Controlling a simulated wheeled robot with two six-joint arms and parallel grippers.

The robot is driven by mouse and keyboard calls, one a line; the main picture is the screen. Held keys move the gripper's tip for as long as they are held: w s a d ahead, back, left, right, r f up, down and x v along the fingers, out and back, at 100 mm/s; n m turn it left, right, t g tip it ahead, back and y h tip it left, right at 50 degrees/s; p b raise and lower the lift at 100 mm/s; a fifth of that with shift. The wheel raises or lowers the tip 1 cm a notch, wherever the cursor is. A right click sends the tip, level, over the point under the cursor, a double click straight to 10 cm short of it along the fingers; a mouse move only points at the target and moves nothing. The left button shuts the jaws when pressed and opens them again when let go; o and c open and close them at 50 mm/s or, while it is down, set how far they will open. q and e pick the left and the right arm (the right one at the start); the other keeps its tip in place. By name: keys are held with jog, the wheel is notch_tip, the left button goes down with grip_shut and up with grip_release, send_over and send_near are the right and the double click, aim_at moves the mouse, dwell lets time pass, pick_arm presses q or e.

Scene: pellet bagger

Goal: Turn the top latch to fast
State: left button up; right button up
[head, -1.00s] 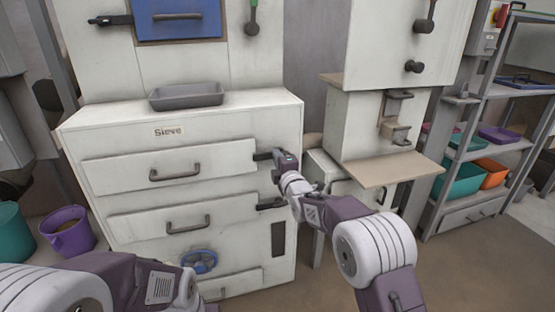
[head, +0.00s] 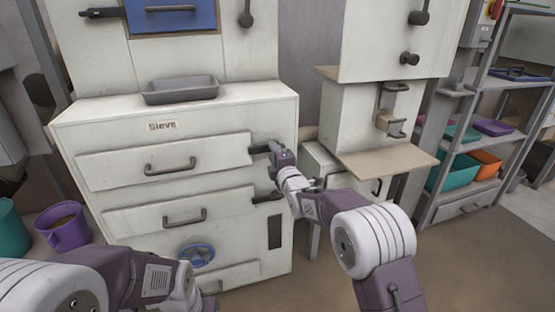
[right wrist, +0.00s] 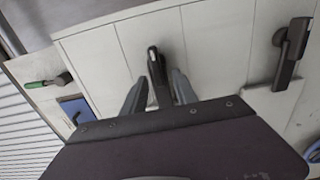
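The top latch (head: 261,149) is a dark bar at the right end of the upper drawer on the white cabinet labelled Sieve. In the head view it lies about level, its right part hidden by my right gripper (head: 281,157). In the right wrist view, the top latch (right wrist: 157,68) stands between the two fingers of my right gripper (right wrist: 159,82). The fingers look apart, with narrow gaps beside the latch. The lower latch (head: 268,196) is below; it shows in the right wrist view (right wrist: 290,50) at the right. My left gripper is out of view.
The cabinet has an upper drawer (head: 215,152) and a lower drawer (head: 150,221) with bar handles. A grey tray (head: 181,94) sits on top. A blue handwheel (head: 197,255) is low on the front. A tan shelf (head: 388,163) juts out right of my right gripper.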

jog(key=p+v, duration=0.1)
jog(key=v, duration=0.7)
jog(key=shift+r, duration=0.1)
jog(key=d+r+m+t+h, duration=0.1)
jog(key=d+r+h, duration=0.1)
jog(key=d+r, duration=0.35)
jog(key=s+d+f+m+g+h, duration=0.3)
jog(key=s+d+f+m+g, duration=0.25)
jog(key=s+d+f, duration=0.35)
jog(key=s+d+f+m+g, duration=0.1)
jog(key=s+f+m+g, duration=0.55)
jog(key=s+f, duration=0.4)
jog(key=s+d+f+m+g, duration=0.1)
jog(key=s+f+m+g, duration=0.55)
jog(key=s, duration=0.75)
notch_tip(320, 180, up, 33)
jog(key=m+t+p, duration=0.1)
jog(key=m+p, duration=0.1)
jog(key=p, duration=3.3)
jog(key=shift+r, duration=0.25)
